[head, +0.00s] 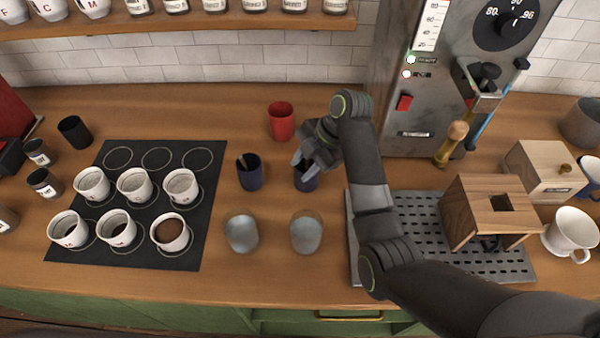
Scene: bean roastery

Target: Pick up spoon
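My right gripper (304,167) points down at the mouth of a dark blue cup (306,184) in the middle of the counter. Its fingers cover much of the cup's opening. I cannot tell whether they are open or shut, or whether a spoon is between them. A second dark blue cup (250,177) stands just to the left. A thin brownish handle, perhaps a spoon's (243,162), leans inside that second cup. My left gripper is not in view.
A red cup (281,121) stands behind the blue cups, and two grey metal cups (241,233) (306,233) stand in front. Several white cups sit on a black mat (150,256) at left. A wooden box (462,215) stands on the drip tray (413,212) at right.

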